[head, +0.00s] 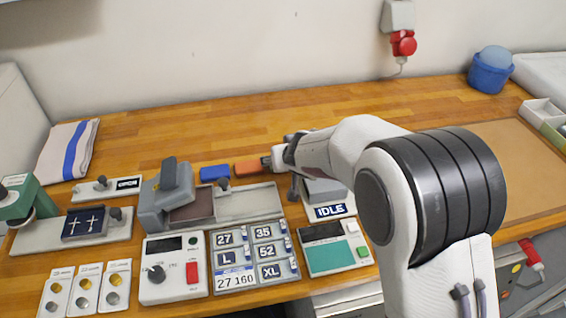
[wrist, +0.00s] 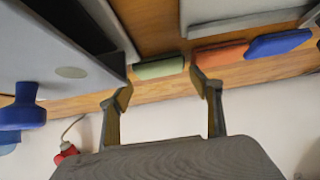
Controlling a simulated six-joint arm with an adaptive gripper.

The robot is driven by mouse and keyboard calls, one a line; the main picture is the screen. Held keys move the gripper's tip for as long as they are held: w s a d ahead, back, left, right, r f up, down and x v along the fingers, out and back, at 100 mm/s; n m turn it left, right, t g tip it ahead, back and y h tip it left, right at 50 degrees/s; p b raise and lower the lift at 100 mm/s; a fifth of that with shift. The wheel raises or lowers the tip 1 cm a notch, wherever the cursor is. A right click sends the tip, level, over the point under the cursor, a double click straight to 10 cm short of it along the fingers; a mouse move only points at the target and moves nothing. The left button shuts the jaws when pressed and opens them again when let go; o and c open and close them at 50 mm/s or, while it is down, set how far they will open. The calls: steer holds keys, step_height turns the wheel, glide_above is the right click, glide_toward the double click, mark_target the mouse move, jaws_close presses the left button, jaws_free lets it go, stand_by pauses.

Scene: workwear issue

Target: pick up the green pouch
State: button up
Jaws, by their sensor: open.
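The green pouch (wrist: 160,67) lies on the wooden bench in the wrist view, just beyond my fingertips and roughly between them. In the head view it does not show; my arm covers that spot. My gripper (wrist: 163,88) is open and empty, its two fingers apart, with a gap between the tips and the pouch. In the head view my gripper is mostly hidden behind my own arm links, close to the orange pouch.
An orange pouch (head: 246,167) and a blue pouch (head: 214,172) lie in a row with the green one. A grey machine with an IDLE sign (head: 330,211) stands beside my gripper. A grey tray (head: 245,203) lies in front of the pouches. The bench behind is clear.

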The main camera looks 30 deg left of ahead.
steer(key=shift+a+f, duration=0.1)
steer(key=shift+f, duration=0.05)
steer(key=shift+x, duration=1.1)
steer(key=c, duration=0.9)
